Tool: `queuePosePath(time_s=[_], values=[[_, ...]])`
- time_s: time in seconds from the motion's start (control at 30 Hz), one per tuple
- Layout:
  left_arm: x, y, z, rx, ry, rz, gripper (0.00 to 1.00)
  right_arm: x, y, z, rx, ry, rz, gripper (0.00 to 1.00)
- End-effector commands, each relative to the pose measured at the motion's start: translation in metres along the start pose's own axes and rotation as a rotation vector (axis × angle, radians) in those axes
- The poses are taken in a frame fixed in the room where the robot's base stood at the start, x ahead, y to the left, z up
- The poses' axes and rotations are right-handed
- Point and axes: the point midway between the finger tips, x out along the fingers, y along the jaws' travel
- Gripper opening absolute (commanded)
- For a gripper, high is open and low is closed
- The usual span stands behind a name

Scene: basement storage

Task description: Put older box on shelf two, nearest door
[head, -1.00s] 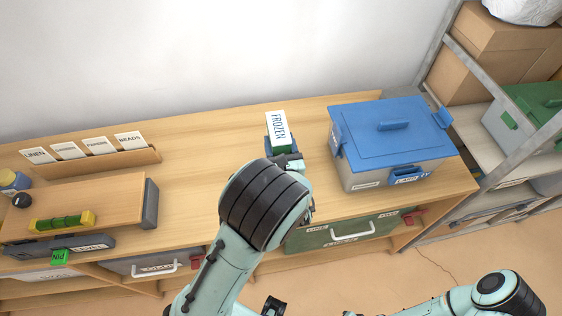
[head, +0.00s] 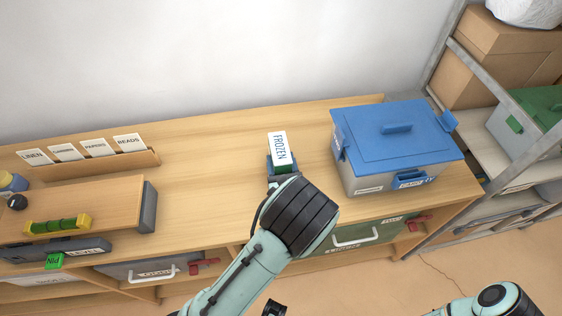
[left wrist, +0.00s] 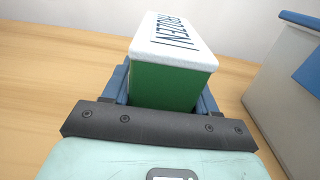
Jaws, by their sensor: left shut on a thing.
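My left gripper (head: 281,164) is shut on a green block with a white top lettered FROZEN (head: 278,146), over the wooden bench top. In the left wrist view the green block (left wrist: 165,86) stands between the blue fingers; I cannot tell whether it touches the bench. A grey box with a blue lid (head: 395,135) sits on the bench to the right of the gripper, apart from it. Its front labels are too small to read surely. A grey box with a green lid (head: 540,105) is on the metal rack at the right. Which box is older does not show. My right gripper is out of view.
The metal rack (head: 490,75) holds cardboard boxes (head: 490,50). Bins with white handles sit under the bench top. The bench middle (head: 210,165) is clear.

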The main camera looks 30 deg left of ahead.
Motion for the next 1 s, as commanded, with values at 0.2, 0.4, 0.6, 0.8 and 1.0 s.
queuePosePath(time_s=[0.2,0.4,0.6,0.8,1.0], values=[[0.000,0.000,-0.001,0.001,0.000,0.000,0.83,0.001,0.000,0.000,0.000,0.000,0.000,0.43],[0.000,0.000,0.001,0.001,0.000,0.000,0.83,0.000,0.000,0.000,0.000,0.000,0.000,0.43],[-0.020,-0.001,0.002,0.000,0.003,-0.004,0.83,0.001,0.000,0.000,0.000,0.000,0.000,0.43],[-0.064,-0.001,0.001,0.001,0.003,-0.005,0.83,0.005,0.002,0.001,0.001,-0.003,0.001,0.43],[-0.101,-0.001,0.002,0.002,0.002,-0.004,0.83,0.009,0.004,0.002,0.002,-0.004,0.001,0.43]])
